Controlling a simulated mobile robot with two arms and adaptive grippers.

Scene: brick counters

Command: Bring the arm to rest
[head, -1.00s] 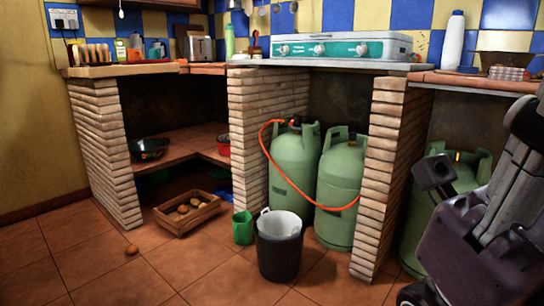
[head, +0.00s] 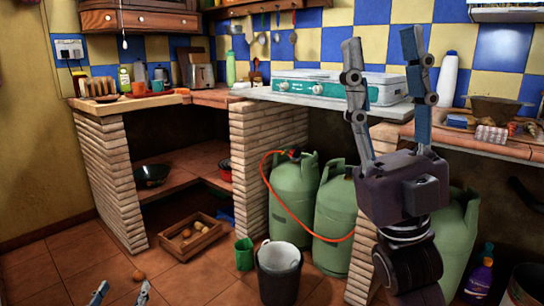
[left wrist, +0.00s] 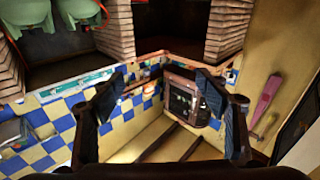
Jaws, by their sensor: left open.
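My right gripper (head: 384,62) stands large at the right in the head view, its two fingers pointing up and spread apart. Nothing is between them. It blocks part of the hob, a brick pillar and the gas bottles behind it. My left gripper (head: 120,292) shows only its two fingertips at the bottom left edge, apart, over the tiled floor near a small brown round item (head: 138,275). In the left wrist view, where the room appears upside down, the left gripper (left wrist: 166,98) is open with nothing held.
Brick counters carry a teal-and-white hob (head: 315,87), a white bottle (head: 446,78) and a toaster (head: 202,74). Below are green gas bottles (head: 293,192), a wooden crate (head: 172,249), a black bucket (head: 279,286) and a green jug (head: 244,253). Floor at the lower left is mostly clear.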

